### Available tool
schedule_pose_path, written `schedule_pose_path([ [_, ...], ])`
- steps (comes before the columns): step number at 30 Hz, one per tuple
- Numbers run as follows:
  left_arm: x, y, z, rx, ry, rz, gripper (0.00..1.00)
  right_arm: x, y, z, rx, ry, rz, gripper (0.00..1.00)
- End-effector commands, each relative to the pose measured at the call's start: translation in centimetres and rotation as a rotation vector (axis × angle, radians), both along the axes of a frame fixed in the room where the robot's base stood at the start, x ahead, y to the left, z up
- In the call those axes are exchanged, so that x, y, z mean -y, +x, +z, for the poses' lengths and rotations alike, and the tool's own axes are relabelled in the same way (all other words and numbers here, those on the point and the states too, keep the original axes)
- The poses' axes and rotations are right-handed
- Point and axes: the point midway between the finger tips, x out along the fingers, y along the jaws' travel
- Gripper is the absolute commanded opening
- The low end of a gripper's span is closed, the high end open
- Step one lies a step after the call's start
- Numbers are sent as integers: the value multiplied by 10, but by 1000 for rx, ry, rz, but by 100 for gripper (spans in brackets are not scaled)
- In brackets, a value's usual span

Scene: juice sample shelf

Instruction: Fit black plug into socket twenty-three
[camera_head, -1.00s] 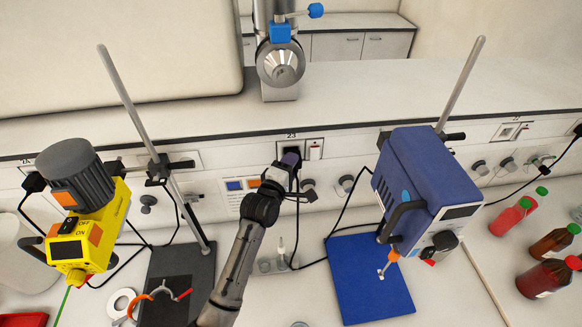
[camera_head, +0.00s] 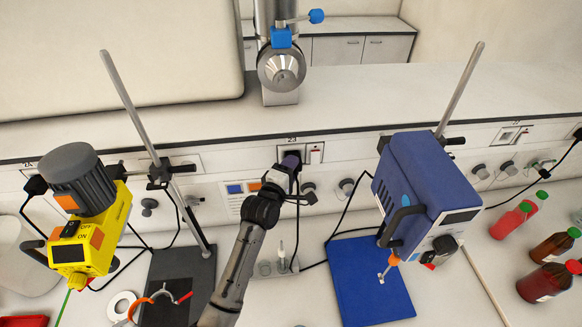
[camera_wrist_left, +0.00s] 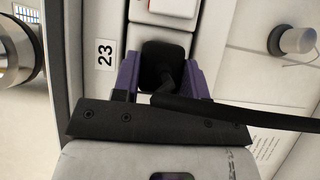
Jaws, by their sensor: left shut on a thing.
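The black plug (camera_wrist_left: 160,62) sits between the purple fingers of my left gripper (camera_wrist_left: 160,78) in the left wrist view. My left gripper (camera_head: 290,164) is shut on the plug at the wall panel, below the small 23 label. The label (camera_wrist_left: 105,53) also shows beside the plug in the wrist view. The plug faces the panel at socket twenty-three and covers it. I cannot tell whether it is fully seated. Its black cable (camera_wrist_left: 235,115) runs off to the right. My right gripper is not in view.
A white switch with a red mark (camera_head: 315,153) is right next to the socket. A blue device (camera_head: 425,180) on a stand is to the right, and a yellow stirrer (camera_head: 90,225) to the left. Wall knobs and cables lie below the sockets.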

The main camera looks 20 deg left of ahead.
Motion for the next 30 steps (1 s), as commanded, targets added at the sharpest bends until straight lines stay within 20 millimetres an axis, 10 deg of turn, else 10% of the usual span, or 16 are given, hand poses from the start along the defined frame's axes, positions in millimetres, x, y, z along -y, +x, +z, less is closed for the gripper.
schedule_pose_path([
  [11,-1,2,0,0,0,0,8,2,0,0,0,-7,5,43],
  [12,-1,2,0,0,0,0,43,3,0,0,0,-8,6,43],
  [21,-1,2,0,0,0,0,70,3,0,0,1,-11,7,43],
  [30,-1,-1,-1,-1,0,0,70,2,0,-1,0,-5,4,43],
])
